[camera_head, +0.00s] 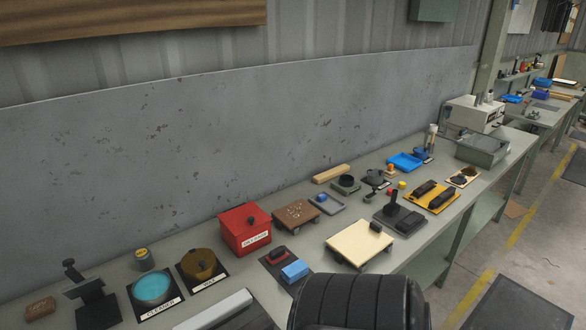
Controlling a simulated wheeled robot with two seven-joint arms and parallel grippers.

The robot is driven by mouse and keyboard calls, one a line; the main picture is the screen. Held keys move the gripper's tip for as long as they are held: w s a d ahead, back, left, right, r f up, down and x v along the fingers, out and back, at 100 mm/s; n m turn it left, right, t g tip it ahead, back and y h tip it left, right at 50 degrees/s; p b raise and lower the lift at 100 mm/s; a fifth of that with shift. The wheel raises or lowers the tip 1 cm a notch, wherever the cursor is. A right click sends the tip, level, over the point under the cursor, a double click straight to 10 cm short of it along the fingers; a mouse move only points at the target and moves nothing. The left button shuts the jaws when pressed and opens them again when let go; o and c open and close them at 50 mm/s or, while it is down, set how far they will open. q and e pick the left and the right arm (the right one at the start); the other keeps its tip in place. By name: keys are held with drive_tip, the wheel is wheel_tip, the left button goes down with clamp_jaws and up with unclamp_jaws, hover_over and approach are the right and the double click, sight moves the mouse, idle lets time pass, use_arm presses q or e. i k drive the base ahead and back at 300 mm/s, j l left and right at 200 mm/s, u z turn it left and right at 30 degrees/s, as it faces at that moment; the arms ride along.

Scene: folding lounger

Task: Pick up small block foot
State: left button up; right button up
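No part is clearly recognisable as the small block foot at this size. Small block-like pieces on the grey-green bench (235,284) include a brown block (40,309) at the far left, a blue block (295,270) near the front, and a dark piece on a small red base (278,255) beside it. A brown board (297,212) also stands raised on dark feet. Neither of my grippers is in view.
A black ribbed padded shape (350,300) rises at the bottom centre, hiding part of the bench's front edge. A red box (245,229), a turquoise cleaner dish (152,287) and a yellow tray (433,197) stand on the bench. A grey wall panel (200,150) rises behind.

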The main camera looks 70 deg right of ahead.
sight(321, 197)
drive_tip(key=z, duration=2.5)
drive_tip(key=u, duration=2.55)
drive_tip(key=k+l, duration=0.4)
drive_tip(key=k+l+z, duration=0.1)
drive_tip(key=k+l, duration=0.3)
drive_tip(key=l, duration=0.15)
drive_tip(key=k+l, duration=0.8)
drive_tip(key=l, duration=0.2)
drive_tip(key=k+l+z, duration=0.1)
drive_tip(key=k+l, duration=0.25)
drive_tip(key=l, duration=0.15)
